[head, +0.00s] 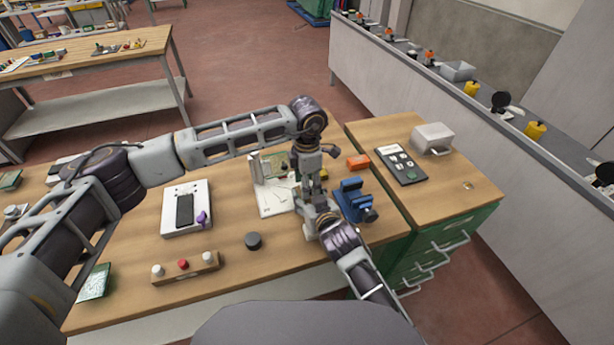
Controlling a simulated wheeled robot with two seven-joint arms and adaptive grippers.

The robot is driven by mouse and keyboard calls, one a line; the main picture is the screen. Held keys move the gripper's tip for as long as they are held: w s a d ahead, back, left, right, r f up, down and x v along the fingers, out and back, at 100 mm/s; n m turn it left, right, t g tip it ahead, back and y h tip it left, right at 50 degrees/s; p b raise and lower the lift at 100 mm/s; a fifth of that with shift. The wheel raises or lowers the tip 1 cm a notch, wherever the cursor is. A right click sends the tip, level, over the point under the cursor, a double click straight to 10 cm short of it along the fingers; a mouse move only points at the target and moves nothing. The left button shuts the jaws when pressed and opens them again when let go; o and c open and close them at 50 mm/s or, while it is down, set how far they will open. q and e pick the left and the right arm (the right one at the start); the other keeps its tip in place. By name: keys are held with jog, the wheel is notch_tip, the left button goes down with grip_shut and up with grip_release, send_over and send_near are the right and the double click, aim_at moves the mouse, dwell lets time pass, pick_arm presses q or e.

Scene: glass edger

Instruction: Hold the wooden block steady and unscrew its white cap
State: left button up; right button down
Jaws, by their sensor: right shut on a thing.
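A long wooden block (186,268) lies on the bench near its front edge, with a white cap (158,271) at its left end, a red one (183,264) in the middle and another white one (208,257) at its right end. Neither gripper touches it. My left gripper (313,187) points down, well to the right of this block; its fingers are too small and covered to read. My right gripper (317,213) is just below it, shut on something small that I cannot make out. The two grippers overlap in the picture, hiding what is between them.
A blue vise (354,200) stands close to the right of my grippers, with an orange box (358,162) behind it. A white board (272,198) lies to their left. A dark round puck (254,241) and a white device (187,218) are farther left. The bench front is mostly clear.

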pick_arm(q)
jog(key=shift+f, duration=0.2)
jog(key=c, duration=0.8)
jog(key=o, duration=0.9)
jog(key=shift+c, duration=0.2)
jog(key=shift+r, duration=0.1)
jog(key=shift+r, duration=2.2)
pick_arm(e)
jog(key=shift+c, duration=2.2)
grip_release()
